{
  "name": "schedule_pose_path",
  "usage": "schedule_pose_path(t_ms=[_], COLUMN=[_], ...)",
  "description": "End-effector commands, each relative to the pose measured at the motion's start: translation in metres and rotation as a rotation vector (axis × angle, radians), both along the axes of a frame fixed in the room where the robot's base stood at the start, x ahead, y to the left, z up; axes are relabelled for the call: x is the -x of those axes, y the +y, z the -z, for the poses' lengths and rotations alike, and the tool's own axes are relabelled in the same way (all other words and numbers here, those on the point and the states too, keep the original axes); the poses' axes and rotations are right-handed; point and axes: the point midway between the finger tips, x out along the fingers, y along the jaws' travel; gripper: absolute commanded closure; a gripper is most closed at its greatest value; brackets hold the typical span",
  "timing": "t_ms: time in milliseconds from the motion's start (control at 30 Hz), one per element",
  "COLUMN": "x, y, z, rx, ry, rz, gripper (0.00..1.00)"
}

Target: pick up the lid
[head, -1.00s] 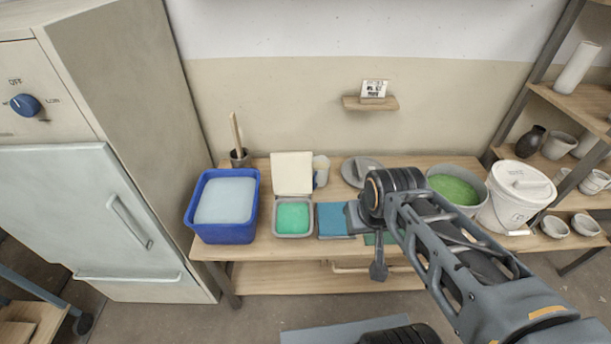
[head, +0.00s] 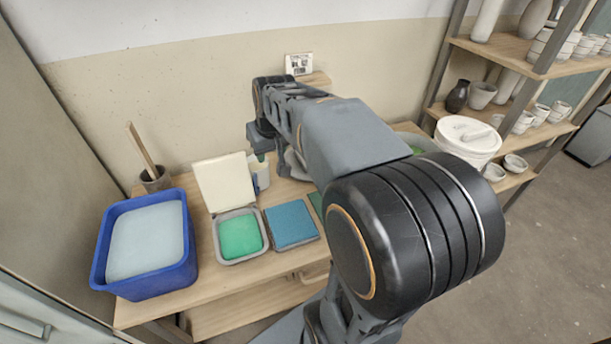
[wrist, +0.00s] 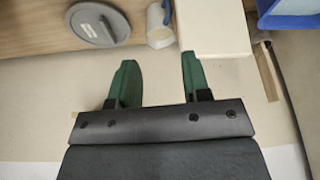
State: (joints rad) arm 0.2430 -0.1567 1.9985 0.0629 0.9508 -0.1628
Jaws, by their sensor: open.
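A round grey lid (wrist: 100,25) with a bar handle and a small pale label shows at the upper left of the wrist view, at the wooden table. In the head view my arm mostly hides it. My gripper (wrist: 156,62) is open, with two green fingers apart and nothing between them. The lid is ahead of the fingertips and to the left in the wrist view, apart from them. In the head view my gripper is above the back of the table near the wall, largely hidden by my arm.
A white mug (wrist: 160,28) stands close beside the lid. An upright cream board (head: 225,182), a green-filled tray (head: 240,235), a blue tile (head: 291,223) and a blue tub (head: 145,250) are on the table. A white lidded bucket (head: 468,140) stands right.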

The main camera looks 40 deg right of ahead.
Motion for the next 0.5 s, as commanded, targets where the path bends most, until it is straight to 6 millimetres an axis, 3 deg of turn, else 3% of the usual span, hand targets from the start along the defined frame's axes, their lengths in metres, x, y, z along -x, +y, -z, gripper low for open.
schedule_pose_path(t_ms=[33,100,300,500], x=[-0.02,-0.042,-0.085,-0.102], y=[-0.025,-0.058,-0.139,-0.187], z=[0.038,0.058,0.113,0.145], rx=[-0.001,-0.001,0.005,0.009], ry=[0.0,-0.006,-0.023,-0.035], rz=[0.031,0.059,0.116,0.141], gripper=[0.56,0.56,0.56,0.56])
